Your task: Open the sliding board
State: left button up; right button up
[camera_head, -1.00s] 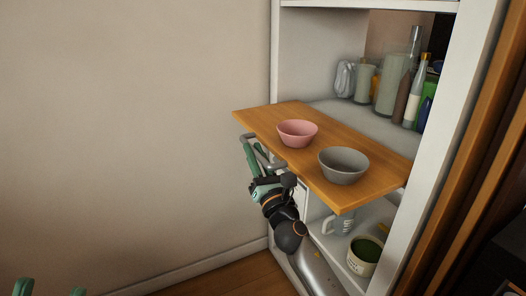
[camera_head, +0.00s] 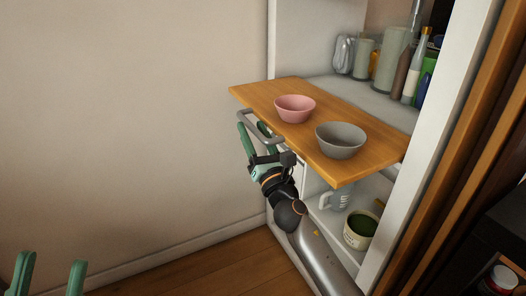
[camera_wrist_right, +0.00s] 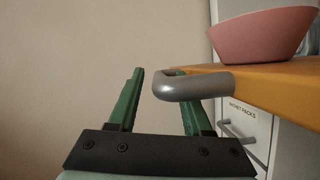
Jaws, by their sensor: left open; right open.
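The wooden sliding board (camera_head: 300,125) juts well out of the white shelf unit in the head view. A pink bowl (camera_head: 295,108) and a grey bowl (camera_head: 341,140) stand upright on it. Its grey handle (camera_head: 262,131) is on the front edge and also shows in the right wrist view (camera_wrist_right: 195,87). My right gripper (camera_head: 253,133) is at the handle with its green fingers spread. In the wrist view, the handle's near end lies between the fingers and covers part of the right one. My left gripper (camera_head: 49,276) is open and empty at the bottom left, far from the board.
Bottles and jars (camera_head: 390,62) stand on the shelf behind the board. Below the board are a mug (camera_head: 341,198) and a green-filled pot (camera_head: 360,230). A white drawer front (camera_wrist_right: 245,122) is under the board. The space by the bare wall at left is clear.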

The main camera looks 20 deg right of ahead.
jog(key=b+v, duration=0.1)
jog(key=v, duration=1)
jog(key=shift+s+b, duration=0.25)
jog(key=shift+b, duration=0.05)
jog(key=shift+a+f, duration=0.1)
